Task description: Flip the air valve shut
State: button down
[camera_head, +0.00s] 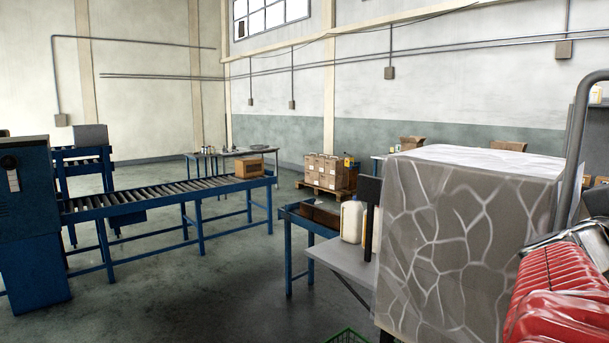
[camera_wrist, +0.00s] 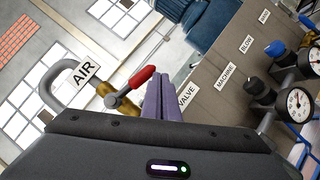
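In the wrist view the air valve has a brass body (camera_wrist: 106,94) on a grey bent pipe (camera_wrist: 62,68), with a white AIR tag (camera_wrist: 84,72) beside it. Its lever has a grey shank and a red grip (camera_wrist: 142,77) that slants up and right, away from the pipe. My gripper (camera_wrist: 163,82) shows two purple fingers close together, with nothing seen between them. The fingertips are just right of the red grip in the picture; I cannot tell whether they touch it. The valve and gripper do not show in the head view.
A brown panel with VALVE and MACHINE labels (camera_wrist: 225,75), a blue knob (camera_wrist: 274,48) and pressure gauges (camera_wrist: 297,101) lies to the right. In the head view a large grey veined block (camera_head: 470,240) and a red ribbed object (camera_head: 560,290) fill the near right. Floor (camera_head: 200,295) is clear left.

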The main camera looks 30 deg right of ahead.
jog(key=shift+s+r, duration=0.25)
jog(key=shift+r, duration=0.25)
dwell(0.3)
jog(key=shift+r, duration=0.1)
